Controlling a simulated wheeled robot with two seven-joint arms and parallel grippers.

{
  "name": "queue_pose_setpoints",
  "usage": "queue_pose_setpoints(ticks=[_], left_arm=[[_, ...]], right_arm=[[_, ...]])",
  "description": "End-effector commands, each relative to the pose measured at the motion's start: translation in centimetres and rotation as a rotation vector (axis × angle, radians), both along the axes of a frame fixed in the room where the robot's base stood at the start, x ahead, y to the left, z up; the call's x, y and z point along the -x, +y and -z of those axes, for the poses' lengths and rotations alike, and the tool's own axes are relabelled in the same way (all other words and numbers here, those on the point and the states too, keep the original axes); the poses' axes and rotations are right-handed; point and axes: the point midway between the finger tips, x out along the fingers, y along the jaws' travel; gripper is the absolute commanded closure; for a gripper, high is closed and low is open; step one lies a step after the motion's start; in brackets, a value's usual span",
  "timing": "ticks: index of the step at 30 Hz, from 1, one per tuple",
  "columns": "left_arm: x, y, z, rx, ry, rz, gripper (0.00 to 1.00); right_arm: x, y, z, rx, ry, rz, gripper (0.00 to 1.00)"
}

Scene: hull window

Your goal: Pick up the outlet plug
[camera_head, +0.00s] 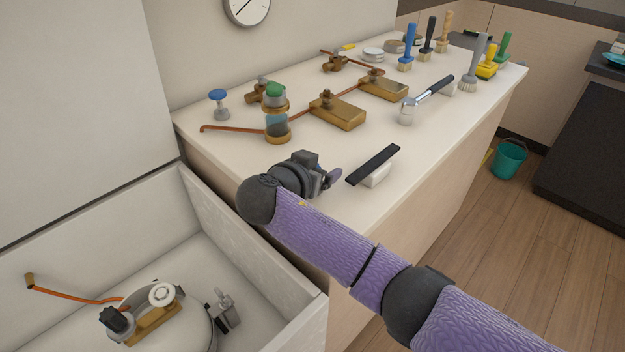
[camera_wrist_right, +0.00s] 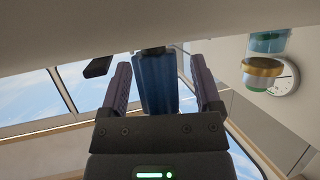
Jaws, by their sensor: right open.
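I cannot tell for sure which part is the outlet plug. My right gripper (camera_head: 332,178) is open just above the near end of the white counter. A black bar on a white block (camera_head: 374,165) lies just right of its fingers; the black bar also shows in the right wrist view (camera_wrist_right: 98,67). In that view a dark blue upright shape (camera_wrist_right: 156,80) shows between the two fingers (camera_wrist_right: 158,92); I cannot tell what it is or whether it is touched. My left gripper is not in view.
An open white box (camera_head: 250,254) with pipe parts is lower left.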

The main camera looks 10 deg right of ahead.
Motion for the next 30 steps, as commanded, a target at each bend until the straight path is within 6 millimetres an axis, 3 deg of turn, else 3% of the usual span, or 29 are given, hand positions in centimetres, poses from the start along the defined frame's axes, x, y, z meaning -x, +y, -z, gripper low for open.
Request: queue_pose_setpoints(ticks=[2,12,14,26,30], left_arm=[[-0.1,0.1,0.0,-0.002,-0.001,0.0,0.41],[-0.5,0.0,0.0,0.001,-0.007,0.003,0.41],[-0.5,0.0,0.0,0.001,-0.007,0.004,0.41],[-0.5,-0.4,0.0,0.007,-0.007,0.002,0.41],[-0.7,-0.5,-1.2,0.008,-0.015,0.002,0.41]], right_arm=[[0.0,0.0,-0.1,0.0,0.0,0.0,0.19],[0.0,0.0,-0.1,0.0,0.0,-0.001,0.91],[0.0,0.0,-0.1,0.0,0.0,-0.001,1.0],[0.0,0.1,-0.2,0.0,0.0,-0.001,1.0],[0.0,0.1,-3.0,-0.003,-0.005,-0.001,1.0]])
